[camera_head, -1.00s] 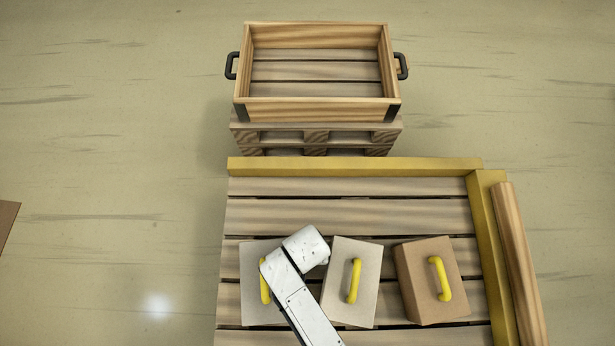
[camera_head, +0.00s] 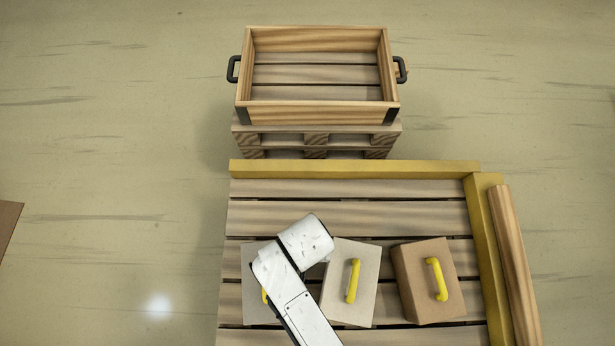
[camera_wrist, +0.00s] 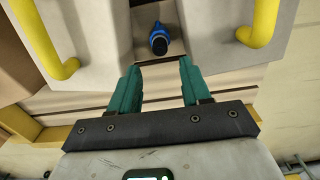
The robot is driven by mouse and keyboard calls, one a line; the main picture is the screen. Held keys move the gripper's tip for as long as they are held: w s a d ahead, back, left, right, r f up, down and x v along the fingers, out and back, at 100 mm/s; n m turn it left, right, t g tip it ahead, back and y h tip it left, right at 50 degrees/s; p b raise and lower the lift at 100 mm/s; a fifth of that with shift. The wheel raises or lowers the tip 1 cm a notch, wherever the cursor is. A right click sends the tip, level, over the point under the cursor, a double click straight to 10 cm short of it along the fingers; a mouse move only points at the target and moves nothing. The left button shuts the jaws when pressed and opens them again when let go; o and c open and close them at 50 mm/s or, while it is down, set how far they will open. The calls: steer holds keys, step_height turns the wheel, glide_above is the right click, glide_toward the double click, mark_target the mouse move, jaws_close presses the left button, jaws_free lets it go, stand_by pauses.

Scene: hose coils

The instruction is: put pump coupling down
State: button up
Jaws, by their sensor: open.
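The pump coupling, which I take to be the small blue piece with a dark round end (camera_wrist: 158,40), shows in the wrist view in the gap between two pale grey boxes. My gripper (camera_wrist: 159,66) has teal fingers spread apart with nothing between them. The coupling appears just beyond the fingertips, roughly centred and apart from both fingers. What it rests on is hard to tell. In the head view my white arm hides the gripper and the coupling.
A middle grey box (camera_head: 350,300) and a brown box (camera_head: 428,285), both with yellow handles, stand on a slatted pallet (camera_head: 350,215). A left grey box (camera_head: 258,312) is partly covered by my arm. A yellow edge (camera_head: 355,169) borders it. Behind is an empty wooden crate (camera_head: 318,106).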

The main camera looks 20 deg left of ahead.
steer(key=shift+r, duration=0.9)
